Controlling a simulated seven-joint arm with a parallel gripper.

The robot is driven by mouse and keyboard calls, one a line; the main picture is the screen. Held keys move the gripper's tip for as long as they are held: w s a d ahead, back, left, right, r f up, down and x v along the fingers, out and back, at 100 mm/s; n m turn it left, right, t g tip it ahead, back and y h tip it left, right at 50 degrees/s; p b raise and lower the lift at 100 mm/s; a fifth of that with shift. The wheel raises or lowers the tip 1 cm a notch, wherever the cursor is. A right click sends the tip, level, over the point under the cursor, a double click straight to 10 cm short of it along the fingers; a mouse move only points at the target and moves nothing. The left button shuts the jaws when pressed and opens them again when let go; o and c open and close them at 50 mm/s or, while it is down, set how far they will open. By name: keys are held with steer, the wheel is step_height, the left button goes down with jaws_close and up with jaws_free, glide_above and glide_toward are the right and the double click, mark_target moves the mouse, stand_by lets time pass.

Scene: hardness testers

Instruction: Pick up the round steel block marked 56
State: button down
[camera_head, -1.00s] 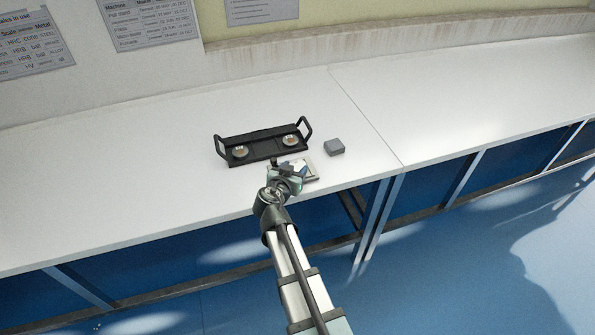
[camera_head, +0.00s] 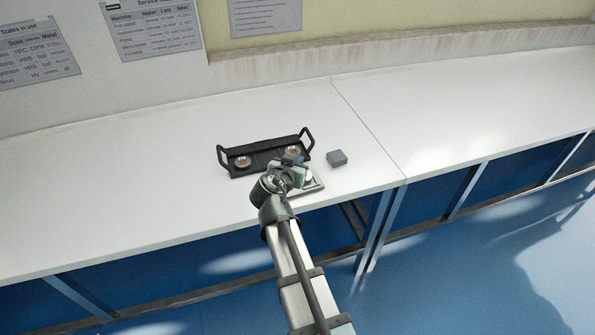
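Two round metal blocks sit in a black tray (camera_head: 268,156) with a handle at each end. The left round block (camera_head: 242,161) is in full view. The right round block (camera_head: 293,152) sits just above my gripper in the picture. Their marks are too small to read, so I cannot tell which is 56. My gripper (camera_head: 292,163) is over the tray's front right part, close to the right block. Its fingers are small and blurred, and I cannot tell whether they are open or touching anything.
A light flat plate (camera_head: 312,186) lies under and right of my gripper, partly hidden by it. A grey square block (camera_head: 337,157) stands to the right of the tray.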

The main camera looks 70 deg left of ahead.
steer(key=shift+r, duration=0.45)
steer(key=c, duration=1.8)
jaws_free()
steer(key=o, duration=1.4)
steer(key=v, duration=1.3)
steer(key=shift+s+d, duration=0.1)
steer(key=shift+s, duration=0.05)
steer(key=shift+s+d+r, duration=0.1)
steer(key=shift+s+d, duration=0.05)
steer(key=shift+c, duration=0.6)
